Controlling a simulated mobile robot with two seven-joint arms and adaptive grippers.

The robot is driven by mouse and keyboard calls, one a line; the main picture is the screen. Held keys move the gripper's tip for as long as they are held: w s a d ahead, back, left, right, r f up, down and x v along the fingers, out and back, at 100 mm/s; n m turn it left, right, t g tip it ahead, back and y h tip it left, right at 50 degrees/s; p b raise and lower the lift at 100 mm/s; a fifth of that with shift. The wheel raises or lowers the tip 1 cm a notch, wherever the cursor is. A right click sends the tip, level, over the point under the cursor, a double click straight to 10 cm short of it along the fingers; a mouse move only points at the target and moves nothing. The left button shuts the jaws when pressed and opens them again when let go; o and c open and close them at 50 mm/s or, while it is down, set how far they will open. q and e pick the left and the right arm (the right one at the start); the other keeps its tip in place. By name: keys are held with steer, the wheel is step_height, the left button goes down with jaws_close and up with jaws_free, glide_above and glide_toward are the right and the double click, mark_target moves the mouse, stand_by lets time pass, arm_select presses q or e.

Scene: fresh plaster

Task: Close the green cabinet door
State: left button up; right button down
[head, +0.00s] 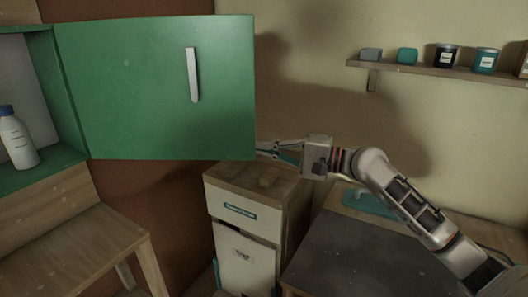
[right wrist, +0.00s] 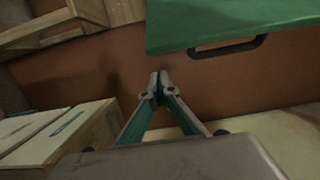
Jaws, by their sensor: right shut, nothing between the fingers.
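The green cabinet door (head: 150,90) stands wide open, swung out to the right of the cabinet (head: 62,95), with its pale handle (head: 193,75) facing me. In the right wrist view the door (right wrist: 225,22) is at the upper right, with its handle (right wrist: 230,46) dark beside it. My right gripper (head: 260,148) is at the door's lower free corner. In the right wrist view its fingertips (right wrist: 156,84) are together and empty, with a visible gap to the door. I cannot tell whether its tips touch the door's edge. My left gripper is not in view.
A white bottle with a blue cap (head: 15,138) stands inside the cabinet. Below are a wooden bench (head: 75,245) and a white drawer unit (head: 240,230) with a wooden top. A dark-topped table (head: 350,250) is at the lower right. A wall shelf (head: 440,72) holds several small items.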

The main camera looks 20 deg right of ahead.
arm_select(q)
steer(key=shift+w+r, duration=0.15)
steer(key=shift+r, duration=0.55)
arm_select(e)
steer(key=shift+s+a, duration=0.25)
steer(key=shift+s, duration=0.5)
steer(key=shift+s+a, duration=0.2)
steer(key=shift+s, duration=0.55)
arm_select(q)
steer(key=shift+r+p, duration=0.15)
steer(key=shift+p, duration=0.2)
arm_select(e)
steer(key=shift+s, duration=0.1)
